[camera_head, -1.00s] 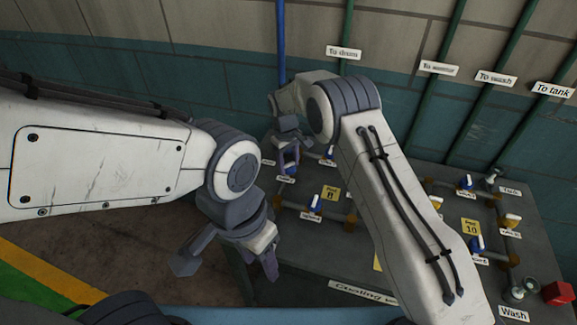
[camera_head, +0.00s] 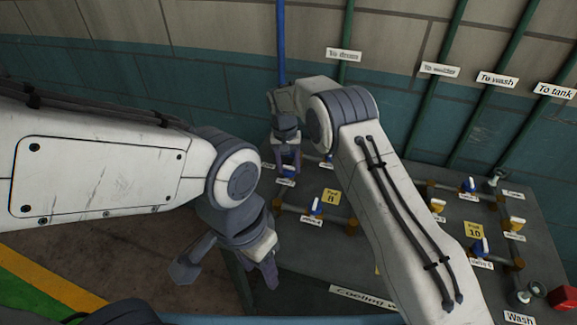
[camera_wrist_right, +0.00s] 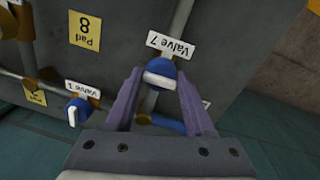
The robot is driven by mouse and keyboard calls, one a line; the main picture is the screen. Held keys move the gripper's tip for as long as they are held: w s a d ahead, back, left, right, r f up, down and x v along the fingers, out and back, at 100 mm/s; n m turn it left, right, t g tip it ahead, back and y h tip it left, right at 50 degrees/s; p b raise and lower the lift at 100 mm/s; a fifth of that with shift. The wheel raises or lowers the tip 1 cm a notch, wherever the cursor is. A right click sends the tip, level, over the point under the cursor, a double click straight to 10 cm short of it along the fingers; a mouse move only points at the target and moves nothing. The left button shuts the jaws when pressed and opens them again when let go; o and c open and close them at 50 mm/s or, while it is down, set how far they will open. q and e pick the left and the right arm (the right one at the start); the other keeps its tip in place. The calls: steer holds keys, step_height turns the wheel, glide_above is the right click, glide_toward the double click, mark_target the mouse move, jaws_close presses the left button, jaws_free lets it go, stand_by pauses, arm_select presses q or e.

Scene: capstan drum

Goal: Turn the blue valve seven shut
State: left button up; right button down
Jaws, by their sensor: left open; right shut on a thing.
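The blue valve seven (camera_wrist_right: 161,69) shows in the right wrist view, below its "Valve 7" label (camera_wrist_right: 170,46). Its pale-tipped handle lies roughly across its pipe. My right gripper (camera_wrist_right: 160,79) is shut on this valve, one purple finger on each side. In the head view my right gripper (camera_head: 287,165) reaches down at the panel's back left, over the valve, which it mostly hides. My left gripper (camera_head: 266,278) hangs open and empty by the panel's front left edge, partly hidden by its own wrist.
Valve 1 (camera_wrist_right: 78,111) sits nearby, with the yellow pad 8 plate (camera_wrist_right: 85,30) above it in the wrist view. Other blue and yellow valves fill the panel (camera_head: 290,260). A red block (camera_head: 561,297) is at right. A blue pipe (camera_head: 281,50) rises behind my right gripper.

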mark_target(286, 166)
steer(key=shift+a+r+m, duration=0.1)
steer(key=shift+a+m, duration=0.1)
steer(key=shift+m, duration=0.1)
steer(key=shift+c, duration=1.5)
jaws_free()
steer(key=shift+d, duration=0.1)
step_height(286, 166, up, 10)
steer(key=b, duration=0.1)
steer(key=shift+a+r+b, duration=0.2)
steer(key=shift+a+b, duration=0.2)
steer(key=shift+w+d, duration=0.1)
